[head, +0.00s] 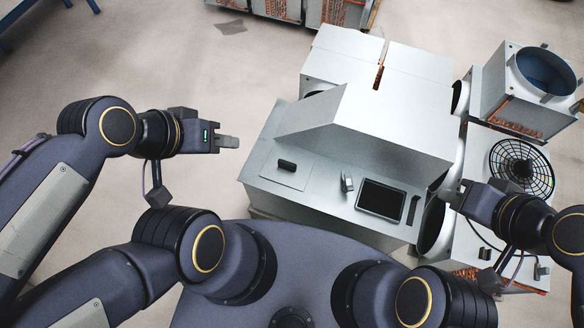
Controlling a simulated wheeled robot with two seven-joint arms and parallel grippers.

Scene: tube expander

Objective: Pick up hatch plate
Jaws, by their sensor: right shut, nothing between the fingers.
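The hatch plate (280,179) looks like a thin flat grey square lying on the left part of the machine's front deck. A small dark handle (287,165) stands on it. My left gripper (228,142) hangs to the left of the machine, up and left of the plate and apart from it. Its fingers overlap from this angle, so I cannot tell how far apart they are. My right gripper (450,190) is at the machine's right side, far from the plate, shut and empty.
The grey machine (365,125) has a raised sloped housing behind the deck. A dark screen (381,199) and a small metal latch-like part (347,182) sit right of the plate. A round fan grille (521,167) and a duct box (525,90) stand at right. Floor at left is clear.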

